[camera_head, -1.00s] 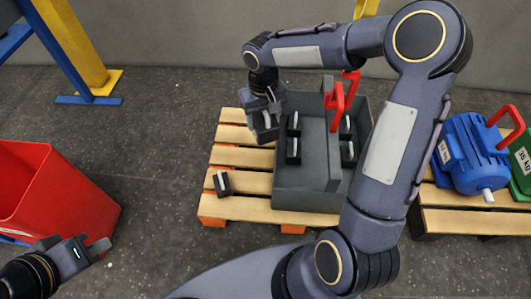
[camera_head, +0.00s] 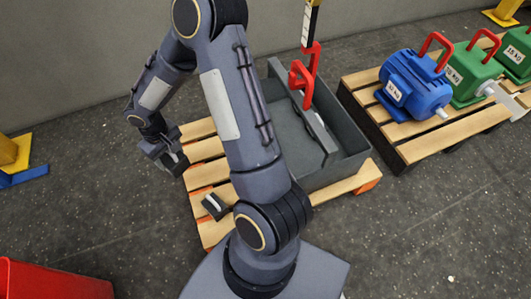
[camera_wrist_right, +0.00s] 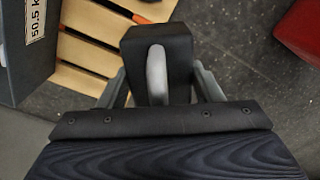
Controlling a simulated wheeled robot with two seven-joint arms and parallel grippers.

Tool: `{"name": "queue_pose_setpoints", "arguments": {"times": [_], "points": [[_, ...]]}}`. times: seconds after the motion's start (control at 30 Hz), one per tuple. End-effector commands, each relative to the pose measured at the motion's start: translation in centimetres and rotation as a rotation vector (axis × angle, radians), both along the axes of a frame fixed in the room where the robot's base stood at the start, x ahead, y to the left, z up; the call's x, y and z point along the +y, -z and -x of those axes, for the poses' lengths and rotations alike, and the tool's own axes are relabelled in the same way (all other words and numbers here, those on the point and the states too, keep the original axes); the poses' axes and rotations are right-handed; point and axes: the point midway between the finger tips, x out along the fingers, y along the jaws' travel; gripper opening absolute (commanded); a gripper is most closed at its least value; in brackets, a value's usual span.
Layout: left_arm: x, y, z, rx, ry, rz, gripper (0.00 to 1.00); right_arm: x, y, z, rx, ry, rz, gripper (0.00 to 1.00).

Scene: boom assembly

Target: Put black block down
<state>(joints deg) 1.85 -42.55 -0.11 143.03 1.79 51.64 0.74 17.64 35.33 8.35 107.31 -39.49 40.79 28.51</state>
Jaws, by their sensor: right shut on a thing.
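My right gripper (camera_head: 168,158) is shut on a black block in the head view, just off the left edge of the wooden pallet. In the right wrist view the black block (camera_wrist_right: 180,48) with its grey handle (camera_wrist_right: 156,75) sits between the two fingers of the gripper (camera_wrist_right: 157,88). The block is off the pallet, with dark floor behind it. A second black block (camera_head: 215,206) with a light handle lies on the pallet's front left part. My left gripper is not in view.
The grey bin (camera_head: 345,165) stands on the pallet (camera_head: 203,172), with a red hook (camera_head: 302,78) over it. My right arm hides part of both. A second pallet (camera_head: 425,148) at right bears blue (camera_head: 413,85) and green (camera_head: 472,72) weights. A red container (camera_head: 50,280) is at lower left.

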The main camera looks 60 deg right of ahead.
Motion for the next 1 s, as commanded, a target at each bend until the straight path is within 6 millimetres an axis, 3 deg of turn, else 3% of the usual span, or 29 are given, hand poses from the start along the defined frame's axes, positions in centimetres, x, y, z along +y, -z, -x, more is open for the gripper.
{"name": "queue_pose_setpoints", "arguments": {"times": [0.1, 0.3, 0.5, 0.77, 1.0], "points": [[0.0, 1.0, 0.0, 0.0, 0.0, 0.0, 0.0, -2.0, 3.8, 1.9, -0.001, 0.033, 0.0, 0.0], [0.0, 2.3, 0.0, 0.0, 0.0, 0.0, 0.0, -4.6, 9.5, 6.2, 0.001, 0.084, -0.001, 0.0], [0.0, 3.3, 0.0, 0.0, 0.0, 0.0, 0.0, -6.1, 13.2, 10.4, 0.0, 0.128, -0.001, 0.0], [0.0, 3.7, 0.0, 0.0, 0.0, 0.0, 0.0, -6.7, 14.7, 12.8, -0.005, 0.157, 0.0, 0.0], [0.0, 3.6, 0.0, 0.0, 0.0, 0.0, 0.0, -7.0, 15.2, 12.3, -0.007, 0.161, 0.001, 0.0]]}}
